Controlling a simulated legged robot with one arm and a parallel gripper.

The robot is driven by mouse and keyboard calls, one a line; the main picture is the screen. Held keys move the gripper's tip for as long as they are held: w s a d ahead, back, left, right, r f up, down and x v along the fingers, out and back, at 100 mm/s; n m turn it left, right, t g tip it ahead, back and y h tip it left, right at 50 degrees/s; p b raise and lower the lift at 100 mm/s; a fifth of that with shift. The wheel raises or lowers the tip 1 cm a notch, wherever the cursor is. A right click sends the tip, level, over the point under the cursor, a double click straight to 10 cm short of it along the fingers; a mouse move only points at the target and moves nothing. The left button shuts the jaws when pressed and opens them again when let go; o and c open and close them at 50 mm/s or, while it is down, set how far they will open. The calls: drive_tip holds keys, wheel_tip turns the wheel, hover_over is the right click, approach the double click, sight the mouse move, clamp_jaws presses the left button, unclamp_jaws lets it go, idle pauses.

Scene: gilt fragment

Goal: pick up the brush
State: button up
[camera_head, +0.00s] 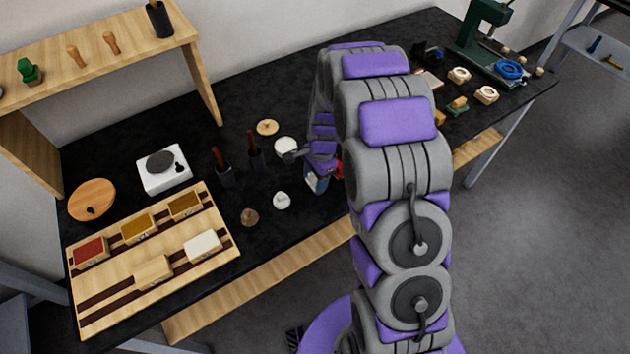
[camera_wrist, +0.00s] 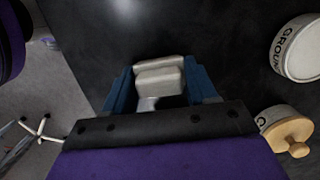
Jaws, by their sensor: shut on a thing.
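My gripper (camera_wrist: 160,88) shows in the wrist view, with a blue part on each side. It is shut on a pale grey, rounded block-like thing (camera_wrist: 159,80) between the blue parts. Most of that thing is hidden, and I cannot tell whether it is the brush. In the head view, my gripper (camera_head: 317,180) is low over the front part of the black table (camera_head: 130,128), partly behind my arm. Two upright dark holders with red-brown handles, one on the left (camera_head: 225,174) and one on the right (camera_head: 255,153), stand left of it; I cannot tell whether either holds a brush.
A wooden tray (camera_head: 120,284) with coloured blocks lies at the left, near a white hotplate (camera_head: 178,180). Small round pots (camera_head: 282,200) stand close left of my gripper. A green press (camera_head: 484,32) and several small pieces stand at the far right.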

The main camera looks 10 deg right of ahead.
sight(313, 177)
drive_tip(key=shift+a, duration=0.3)
drive_tip(key=shift+c, duration=0.7)
drive_tip(key=shift+a, duration=0.7)
drive_tip(key=shift+d+r, duration=0.3)
drive_tip(key=shift+r, duration=0.1)
drive_tip(key=r, duration=0.1)
drive_tip(key=d+r+p, duration=0.1)
drive_tip(key=shift+r, duration=0.35)
drive_tip(key=s, duration=0.1)
drive_tip(key=s+d+p, duration=0.1)
drive_tip(key=s, duration=0.1)
drive_tip(key=s+d, duration=0.1)
drive_tip(key=s, duration=0.1)
drive_tip(key=shift+r, duration=0.4)
drive_tip(key=s+d+p, duration=0.2)
drive_tip(key=s+d, duration=0.3)
drive_tip(key=s, duration=0.3)
drive_tip(key=shift+s+d+r, duration=0.2)
drive_tip(key=shift+d+r, duration=0.15)
